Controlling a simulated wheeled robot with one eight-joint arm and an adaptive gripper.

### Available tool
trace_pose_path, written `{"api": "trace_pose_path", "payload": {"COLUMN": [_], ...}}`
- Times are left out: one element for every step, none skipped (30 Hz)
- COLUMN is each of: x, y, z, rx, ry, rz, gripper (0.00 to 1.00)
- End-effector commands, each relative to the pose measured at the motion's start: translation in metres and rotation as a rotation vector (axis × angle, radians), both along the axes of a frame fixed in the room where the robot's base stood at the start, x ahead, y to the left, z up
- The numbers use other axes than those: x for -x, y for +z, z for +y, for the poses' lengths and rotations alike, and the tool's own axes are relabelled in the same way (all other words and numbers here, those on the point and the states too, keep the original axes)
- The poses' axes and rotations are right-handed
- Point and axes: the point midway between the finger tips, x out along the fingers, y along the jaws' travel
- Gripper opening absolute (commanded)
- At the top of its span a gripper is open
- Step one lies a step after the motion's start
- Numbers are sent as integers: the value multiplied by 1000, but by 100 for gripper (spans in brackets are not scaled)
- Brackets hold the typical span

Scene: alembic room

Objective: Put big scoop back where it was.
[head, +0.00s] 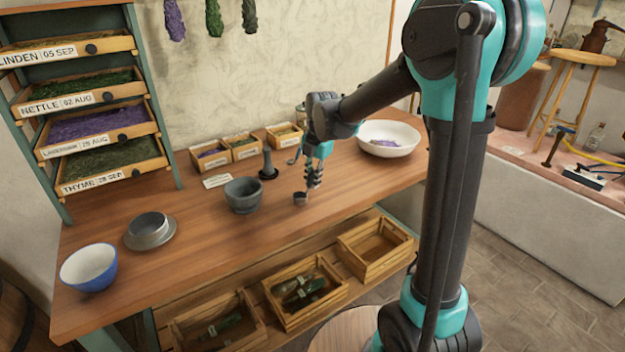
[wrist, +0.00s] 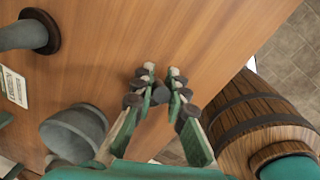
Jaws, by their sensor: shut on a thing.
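My gripper (head: 314,182) points down just above the worktop, to the right of the mortar, and is shut on the big scoop (head: 300,198). The scoop shows as a small dark cup at the fingertips, low over or touching the wood; I cannot tell which. A second small metal piece (head: 293,159), perhaps another scoop, lies by the herb boxes behind my gripper.
The grey mortar (head: 243,195) stands left of my gripper, and the pestle (head: 267,165) stands upright behind it. Labelled herb boxes (head: 243,148) line the back. A white bowl (head: 388,138) stands at the right. Crates (head: 305,290) sit below.

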Motion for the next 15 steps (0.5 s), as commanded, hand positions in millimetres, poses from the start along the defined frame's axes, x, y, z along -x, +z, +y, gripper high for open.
{"api": "trace_pose_path", "payload": {"x": [0,0,0,0,0,0,0,0,0,0,0,0,0,0,0], "y": [-1,-1,-3,-3,-2,-2,-2,-2,-2,-2,-2,-2,-2,-2,-2], "z": [0,0,0,0,0,0,0,0,0,0,0,0,0,0,0], "rx": [0,0,0,0,0,0,0,0,0,0,0,0,0,0,0], "ry": [0,0,0,0,0,0,0,0,0,0,0,0,0,0,0], "rz": [0,0,0,0,0,0,0,0,0,0,0,0,0,0,0], "gripper": [0,0,0,16,19,24,28,32,34,34,34,34,34,34,34]}}
